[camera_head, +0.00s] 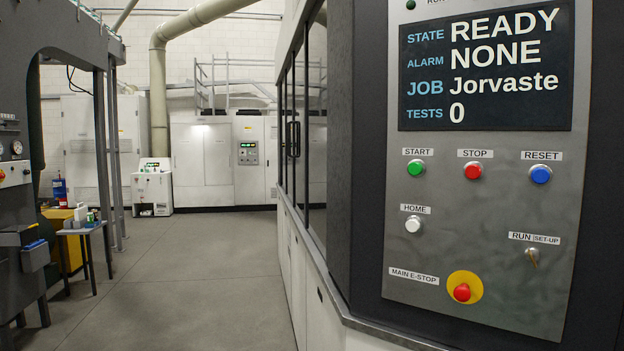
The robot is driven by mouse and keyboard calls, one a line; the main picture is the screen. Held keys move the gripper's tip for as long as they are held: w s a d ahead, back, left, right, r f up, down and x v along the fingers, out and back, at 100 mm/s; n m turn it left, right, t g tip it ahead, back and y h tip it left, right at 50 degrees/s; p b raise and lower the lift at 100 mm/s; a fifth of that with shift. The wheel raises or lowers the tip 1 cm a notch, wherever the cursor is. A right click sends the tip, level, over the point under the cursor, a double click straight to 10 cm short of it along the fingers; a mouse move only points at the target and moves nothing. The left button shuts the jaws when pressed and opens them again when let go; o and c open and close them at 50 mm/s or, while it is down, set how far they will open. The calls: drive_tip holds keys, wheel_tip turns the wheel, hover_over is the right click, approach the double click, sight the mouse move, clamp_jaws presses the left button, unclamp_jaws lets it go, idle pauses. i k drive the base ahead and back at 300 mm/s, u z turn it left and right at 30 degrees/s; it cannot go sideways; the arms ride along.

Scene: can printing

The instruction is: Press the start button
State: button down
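The green start button (416,169) sits under a START label at the upper left of the button area on a grey control panel (470,240). The panel fills the right of the head view. The display (486,70) above it reads STATE READY, ALARM NONE, JOB Jorvaste, TESTS 0. My gripper is not in view, and nothing covers the start button.
Near the start button are a red stop button (473,171), blue reset button (540,174), white home button (413,224), run/set-up switch (532,256) and red emergency stop (462,292). Clear floor (190,270) lies left. A small table (80,230) stands far left.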

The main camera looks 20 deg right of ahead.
sight(415, 169)
drive_tip(key=z, duration=1.05)
